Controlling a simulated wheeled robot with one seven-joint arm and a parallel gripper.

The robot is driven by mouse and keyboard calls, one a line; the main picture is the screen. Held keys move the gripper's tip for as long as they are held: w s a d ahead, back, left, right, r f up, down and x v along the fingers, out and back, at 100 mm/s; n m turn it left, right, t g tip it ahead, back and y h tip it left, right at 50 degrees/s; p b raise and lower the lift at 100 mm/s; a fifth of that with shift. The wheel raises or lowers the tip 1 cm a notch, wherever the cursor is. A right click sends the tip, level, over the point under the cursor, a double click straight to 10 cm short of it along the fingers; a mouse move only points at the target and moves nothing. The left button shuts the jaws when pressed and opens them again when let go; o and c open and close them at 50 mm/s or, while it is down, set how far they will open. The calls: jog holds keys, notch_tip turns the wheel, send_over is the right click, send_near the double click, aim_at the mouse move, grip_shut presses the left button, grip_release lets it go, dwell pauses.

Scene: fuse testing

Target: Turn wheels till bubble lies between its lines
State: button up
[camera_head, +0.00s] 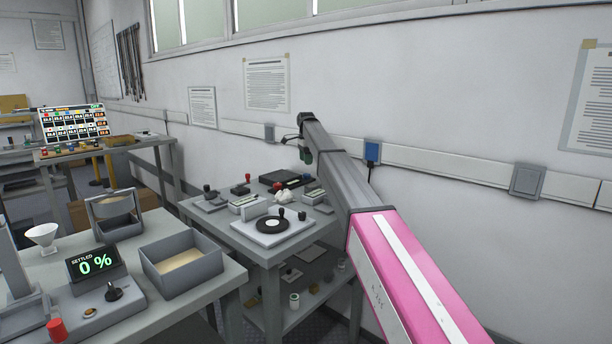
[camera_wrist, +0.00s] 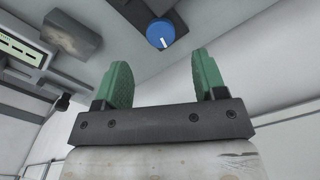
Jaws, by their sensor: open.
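At the left edge of the wrist view, a pale green window with dark lines (camera_wrist: 19,46) may be the bubble's vial; I cannot make out a bubble. In the head view my gripper (camera_head: 306,155) is small, above the far table near the wall.
A grey block (camera_wrist: 72,33) and a dark knob (camera_wrist: 62,103) are left of the wheel in the wrist view. The far table (camera_head: 262,252) holds several small devices and a black disc (camera_head: 272,224). The near bench has an open bin (camera_head: 181,262) and a "0 %" display (camera_head: 93,263).

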aim_at(306, 174)
notch_tip(306, 174, down, 8)
jog(key=shift+r, duration=0.25)
jog(key=c, duration=0.9)
